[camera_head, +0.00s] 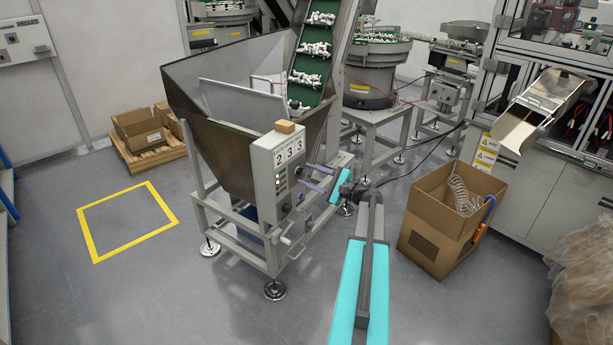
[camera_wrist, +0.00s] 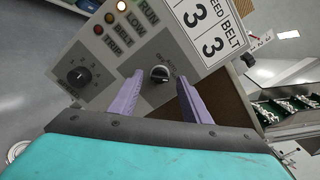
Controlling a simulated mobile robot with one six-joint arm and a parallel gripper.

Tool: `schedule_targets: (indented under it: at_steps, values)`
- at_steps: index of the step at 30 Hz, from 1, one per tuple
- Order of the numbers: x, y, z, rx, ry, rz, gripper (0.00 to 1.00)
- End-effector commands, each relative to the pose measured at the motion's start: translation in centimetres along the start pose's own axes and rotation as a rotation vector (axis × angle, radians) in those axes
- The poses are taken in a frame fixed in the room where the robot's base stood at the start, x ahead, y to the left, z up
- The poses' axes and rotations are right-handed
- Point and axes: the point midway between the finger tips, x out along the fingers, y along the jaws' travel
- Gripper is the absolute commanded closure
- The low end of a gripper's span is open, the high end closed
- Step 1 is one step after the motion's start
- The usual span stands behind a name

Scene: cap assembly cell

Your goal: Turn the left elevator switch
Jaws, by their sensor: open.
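The elevator's grey control box (camera_head: 272,165) is on the hopper frame, with "2 3 3" on its face. One switch (camera_wrist: 160,74) sits between the purple fingers of my gripper (camera_wrist: 159,80), with a gap on both sides. My gripper (camera_head: 307,174) is open and empty, in front of the box's lower right side. The frames do not show whether the fingers touch the panel.
Indicator lamps (camera_wrist: 109,18) labelled RUN, LOW, BELT and TRIP sit above the switches. A small cardboard block (camera_head: 285,127) lies on the box. The metal hopper (camera_head: 225,150) rises behind it. An open carton (camera_head: 435,220) stands right of my arm. The yellow-marked floor (camera_head: 125,220) is clear.

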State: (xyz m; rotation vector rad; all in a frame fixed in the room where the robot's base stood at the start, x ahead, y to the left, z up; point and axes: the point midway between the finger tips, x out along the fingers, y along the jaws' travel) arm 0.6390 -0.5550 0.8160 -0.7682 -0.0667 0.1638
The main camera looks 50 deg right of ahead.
Motion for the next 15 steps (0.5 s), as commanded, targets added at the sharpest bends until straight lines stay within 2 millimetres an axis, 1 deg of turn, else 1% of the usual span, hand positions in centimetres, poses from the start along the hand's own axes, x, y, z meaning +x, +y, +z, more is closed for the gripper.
schedule_targets:
  at_steps: [15]
  values:
    - [-8.0,0.1,0.0,0.0,0.002,-0.001,0.57]
